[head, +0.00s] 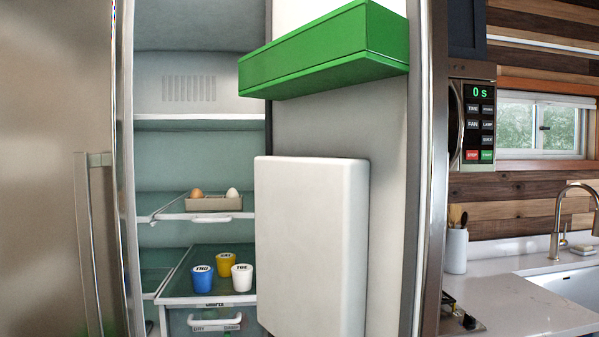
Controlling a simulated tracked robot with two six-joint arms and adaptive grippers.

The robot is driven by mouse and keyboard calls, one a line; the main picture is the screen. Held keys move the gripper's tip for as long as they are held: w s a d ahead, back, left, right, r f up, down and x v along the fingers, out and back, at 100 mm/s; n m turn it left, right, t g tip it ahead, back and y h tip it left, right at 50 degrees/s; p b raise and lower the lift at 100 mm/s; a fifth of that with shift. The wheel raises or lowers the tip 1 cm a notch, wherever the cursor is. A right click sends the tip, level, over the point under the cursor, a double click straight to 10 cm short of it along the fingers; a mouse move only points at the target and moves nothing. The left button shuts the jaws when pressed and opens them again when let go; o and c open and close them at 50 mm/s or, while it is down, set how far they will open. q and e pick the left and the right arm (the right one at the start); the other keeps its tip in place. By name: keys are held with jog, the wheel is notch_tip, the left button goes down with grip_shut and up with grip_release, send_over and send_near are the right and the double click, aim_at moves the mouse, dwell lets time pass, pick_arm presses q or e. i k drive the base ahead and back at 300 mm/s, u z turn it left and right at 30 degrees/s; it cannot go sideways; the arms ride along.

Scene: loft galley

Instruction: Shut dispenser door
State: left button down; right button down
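An open refrigerator door (392,135) stands at the right of the open refrigerator compartment (190,65) in the head view, its inner side facing me. A green door bin (325,50) is fixed high on it. A white, box-shaped housing (312,245) bulges from its lower part and hides part of the shelves' right side. It may be the back of a dispenser, but no dispenser opening shows. The lower end of the door is cut off by the picture edge. Neither of my grippers is in view.
A closed metallic door (50,120) with a vertical handle (88,240) is at left. Inside, an egg holder (214,204) with two eggs and blue (202,279), yellow (226,264) and white (242,278) cups sit on shelves. A microwave (472,120), counter (515,300) and sink (575,289) are at right.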

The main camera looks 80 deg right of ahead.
aim_at(351, 182)
jog(key=u, duration=0.65)
jog(key=k, duration=2.5)
jog(key=u, duration=1.5)
jog(key=i, duration=0.05)
jog(key=z, duration=2.9)
jog(key=i, duration=1)
